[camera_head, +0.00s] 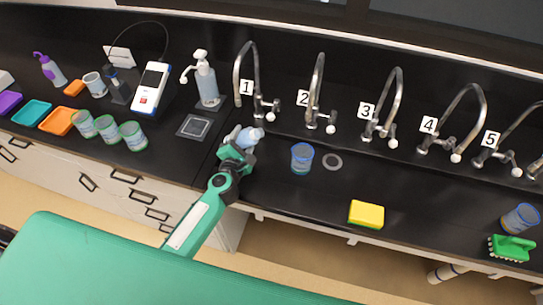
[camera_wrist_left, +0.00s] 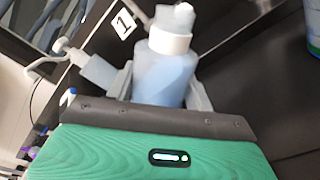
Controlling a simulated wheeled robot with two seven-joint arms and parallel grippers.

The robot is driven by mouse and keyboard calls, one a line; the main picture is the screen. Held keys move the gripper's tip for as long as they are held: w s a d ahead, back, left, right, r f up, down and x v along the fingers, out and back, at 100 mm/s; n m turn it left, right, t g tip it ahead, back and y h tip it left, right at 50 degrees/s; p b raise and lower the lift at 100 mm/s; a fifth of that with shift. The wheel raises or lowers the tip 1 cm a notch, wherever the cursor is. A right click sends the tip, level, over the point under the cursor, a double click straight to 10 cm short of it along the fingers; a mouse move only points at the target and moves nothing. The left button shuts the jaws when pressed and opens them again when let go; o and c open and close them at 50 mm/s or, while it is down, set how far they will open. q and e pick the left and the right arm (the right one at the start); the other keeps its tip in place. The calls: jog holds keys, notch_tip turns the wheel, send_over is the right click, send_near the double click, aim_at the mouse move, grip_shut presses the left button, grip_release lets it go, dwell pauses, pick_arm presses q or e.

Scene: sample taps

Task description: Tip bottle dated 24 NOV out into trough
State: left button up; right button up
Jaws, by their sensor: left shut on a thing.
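My left gripper (camera_head: 236,153) is shut on a small bottle (camera_head: 247,138) with a pale blue body and a white cap. In the head view the bottle leans with its cap to the right, near tap 1. In the left wrist view the bottle (camera_wrist_left: 165,78) sits between the two fingers, its white neck and cap pointing away from the gripper. No date on it can be read. The bench under the numbered taps is black, and I cannot make out the trough's edges there. My right gripper is not in view.
Several numbered taps, tap 1 (camera_head: 249,85) among them, stand along the back. A pump dispenser (camera_head: 206,82) and green-rimmed cups (camera_head: 133,136) are to the left.

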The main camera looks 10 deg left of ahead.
pick_arm(q)
jog(key=shift+r, duration=0.15)
jog(key=shift+a+f+m, duration=0.25)
jog(key=shift+f+m, duration=0.05)
jog(key=shift+m, duration=0.7)
jog(key=shift+a+r+m+p, duration=0.1)
jog(key=shift+r+m+p, duration=0.4)
jog(key=shift+r+m, duration=0.15)
dwell(0.6)
jog(key=shift+d+f+m+y+p, duration=0.3)
jog(key=shift+d+m+p, duration=0.25)
jog(key=shift+m+p, duration=0.25)
dwell(0.8)
jog(key=shift+m, duration=0.35)
jog(key=shift+d+f+m+p, duration=0.1)
jog(key=shift+f+m+p, duration=0.1)
jog(key=shift+m+p, duration=0.5)
dwell(0.7)
jog(key=shift+d+f+m+p, duration=0.15)
jog(key=shift+f+m+p, duration=0.05)
jog(key=shift+m+p, duration=0.45)
dwell(0.7)
jog(key=shift+d+r+m+p, duration=0.15)
jog(key=shift+r+m+p, duration=0.3)
jog(key=shift+p, duration=0.45)
